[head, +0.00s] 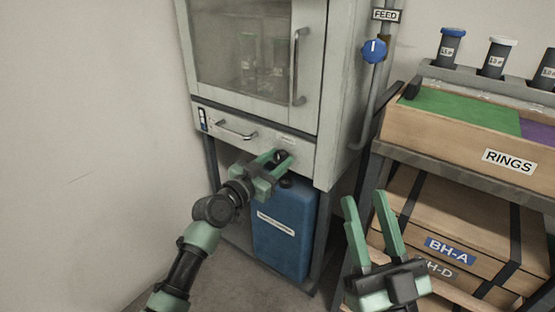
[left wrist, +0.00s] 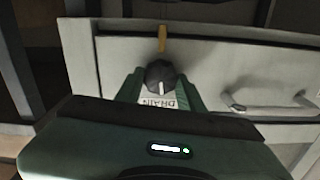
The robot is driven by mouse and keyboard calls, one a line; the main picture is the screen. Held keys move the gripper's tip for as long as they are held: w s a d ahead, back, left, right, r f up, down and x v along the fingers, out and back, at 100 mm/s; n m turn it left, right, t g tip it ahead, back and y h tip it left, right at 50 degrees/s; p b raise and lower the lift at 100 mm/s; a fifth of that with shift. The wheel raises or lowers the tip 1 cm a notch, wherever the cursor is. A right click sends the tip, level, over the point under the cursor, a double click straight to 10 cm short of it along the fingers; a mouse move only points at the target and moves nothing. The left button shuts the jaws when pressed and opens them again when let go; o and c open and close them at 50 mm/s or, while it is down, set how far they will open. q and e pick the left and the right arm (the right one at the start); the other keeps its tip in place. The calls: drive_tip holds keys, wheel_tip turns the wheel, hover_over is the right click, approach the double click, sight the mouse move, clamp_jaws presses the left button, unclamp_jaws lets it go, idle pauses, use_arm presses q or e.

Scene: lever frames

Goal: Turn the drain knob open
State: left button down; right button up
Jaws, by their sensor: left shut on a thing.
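The drain knob (left wrist: 160,76) is a dark round knob with a white pointer line, on the lower front panel of the grey cabinet. In the left wrist view its line points toward the upside-down DRAIN label (left wrist: 158,102). The knob also shows dark in the head view (head: 282,157), partly hidden by the fingers. My left gripper (head: 277,165) is shut on it, with one green finger on each side. My right gripper (head: 365,198) is open and empty, in front of the shelf at the right.
A drawer handle (head: 236,130) is left of the knob in the head view. A blue canister (head: 283,230) stands below the panel. A blue FEED knob (head: 374,51) is on the pipe at the upper right. A RINGS crate (head: 440,135) and BH boxes fill the right shelf.

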use_arm(q)
drive_tip(key=n+p, duration=0.2)
drive_tip(key=n, duration=0.5)
drive_tip(key=shift+a+n, duration=0.1)
drive_tip(key=shift+n, duration=0.3)
drive_tip(key=shift+w+f+n+p, duration=0.1)
drive_tip(key=shift+n+p, duration=0.2)
drive_tip(key=shift+n, duration=1.1)
use_arm(e)
drive_tip(key=w+f+g+h, duration=0.2)
drive_tip(key=f+g, duration=0.5)
drive_tip(key=f, duration=0.4)
drive_tip(key=shift+w+d+f+h, duration=0.2)
drive_tip(key=shift+w+d+h, duration=0.1)
drive_tip(key=shift+w, duration=0.6)
use_arm(q)
drive_tip(key=c, duration=0.9)
unclamp_jaws()
